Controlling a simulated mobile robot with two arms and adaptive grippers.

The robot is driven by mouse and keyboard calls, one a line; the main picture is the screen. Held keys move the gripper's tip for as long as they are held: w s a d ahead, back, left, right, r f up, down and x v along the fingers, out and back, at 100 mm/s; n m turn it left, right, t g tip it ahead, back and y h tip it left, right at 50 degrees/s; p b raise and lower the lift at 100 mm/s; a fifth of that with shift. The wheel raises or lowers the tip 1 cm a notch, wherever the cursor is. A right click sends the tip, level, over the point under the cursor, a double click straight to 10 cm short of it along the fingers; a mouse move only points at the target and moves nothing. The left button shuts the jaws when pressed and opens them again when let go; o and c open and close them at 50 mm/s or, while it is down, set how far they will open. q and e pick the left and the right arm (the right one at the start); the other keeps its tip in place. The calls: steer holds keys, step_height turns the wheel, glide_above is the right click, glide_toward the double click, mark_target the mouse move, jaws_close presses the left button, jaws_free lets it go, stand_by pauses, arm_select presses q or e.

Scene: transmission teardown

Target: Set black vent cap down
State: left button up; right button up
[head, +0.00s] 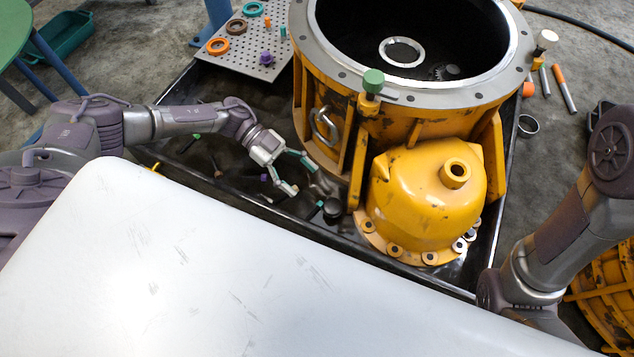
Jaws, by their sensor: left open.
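My left gripper (305,178) is open over the black drip tray (230,165), left of the yellow housing. Its two fingers are spread and nothing shows between them. A small dark round piece (333,208), which looks like the black vent cap, is just below and right of the fingertips, apart from them. It appears to be in the tray beside the yellow dome cover (415,205). Its exact contact with the tray is hard to see. My right arm shows at the right, but its gripper is hidden.
The large yellow housing (335,130) with its open bore stands in the tray. A perforated board (250,55) with coloured rings is at the back left. Several small tools lie in the tray near my left gripper. A metal ring (528,126) and marker-like tools (564,88) lie at right.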

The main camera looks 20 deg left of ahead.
arm_select(q)
steer(key=shift+p+v, duration=0.3)
steer(key=shift+v, duration=1.15)
